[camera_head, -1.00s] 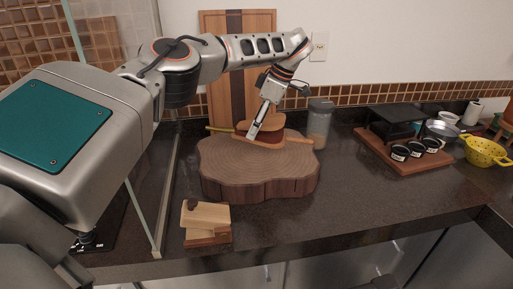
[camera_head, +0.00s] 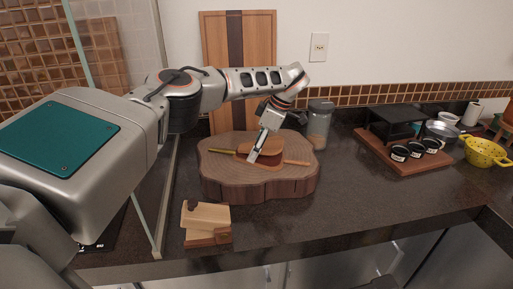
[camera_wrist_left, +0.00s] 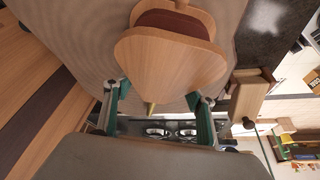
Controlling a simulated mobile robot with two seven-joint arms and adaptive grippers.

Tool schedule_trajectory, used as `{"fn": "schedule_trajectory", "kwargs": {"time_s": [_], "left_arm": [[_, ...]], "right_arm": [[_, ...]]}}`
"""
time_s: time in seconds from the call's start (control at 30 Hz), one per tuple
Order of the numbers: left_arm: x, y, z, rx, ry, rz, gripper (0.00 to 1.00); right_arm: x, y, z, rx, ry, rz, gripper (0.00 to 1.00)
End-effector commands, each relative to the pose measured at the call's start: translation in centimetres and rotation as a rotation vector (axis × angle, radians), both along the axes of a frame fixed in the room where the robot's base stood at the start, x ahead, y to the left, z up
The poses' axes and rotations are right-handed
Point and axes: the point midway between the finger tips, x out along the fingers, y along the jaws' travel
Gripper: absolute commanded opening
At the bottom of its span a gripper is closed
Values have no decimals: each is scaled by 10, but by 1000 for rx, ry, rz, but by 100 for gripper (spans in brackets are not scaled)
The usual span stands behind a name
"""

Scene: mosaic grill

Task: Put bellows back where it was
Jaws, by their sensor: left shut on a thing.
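The bellows (camera_head: 274,152), light wooden boards with reddish-brown leather between them, lies roughly level at the top of the round wood slab (camera_head: 222,168). Its handle points right and its brass-coloured nozzle points left. I cannot tell whether it touches the slab or is just above it. My left gripper (camera_head: 253,159) comes down from above and is shut on the bellows. In the left wrist view, the bellows (camera_wrist_left: 172,60) sits between the fingers of the left gripper (camera_wrist_left: 158,98), and its board hides part of the grip. My right gripper is not in view.
A striped cutting board (camera_head: 218,70) leans on the wall behind the slab. A glass jar (camera_head: 319,125) stands behind right. A small wooden box (camera_head: 207,217) is in front. A rack with small jars (camera_head: 408,158) and a yellow colander (camera_head: 484,153) are right; the counter between is clear.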

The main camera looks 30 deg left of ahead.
Motion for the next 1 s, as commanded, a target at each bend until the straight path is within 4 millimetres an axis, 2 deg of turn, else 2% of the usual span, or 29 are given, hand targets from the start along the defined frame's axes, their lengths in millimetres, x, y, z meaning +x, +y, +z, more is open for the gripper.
{"fn": "schedule_trajectory", "kwargs": {"time_s": [0.03, 0.07, 0.1, 0.43, 0.57, 0.67, 1.0], "left_arm": [[0, 0, -1, 0, 0, 0, 23], [0, 0, -2, 0, 1, 0, 60], [0, 0, -1, 0, 1, 0, 71], [0, 0, -1, 0, 0, 0, 72], [1, -2, 6, 0, -2, -1, 72], [3, -7, 18, 0, -3, 0, 72], [9, -34, 84, 2, -4, 2, 72]], "right_arm": [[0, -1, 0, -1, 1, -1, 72], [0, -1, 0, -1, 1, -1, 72], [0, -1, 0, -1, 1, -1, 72], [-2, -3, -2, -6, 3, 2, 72], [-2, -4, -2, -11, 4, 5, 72], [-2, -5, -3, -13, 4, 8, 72], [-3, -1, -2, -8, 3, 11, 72]]}}
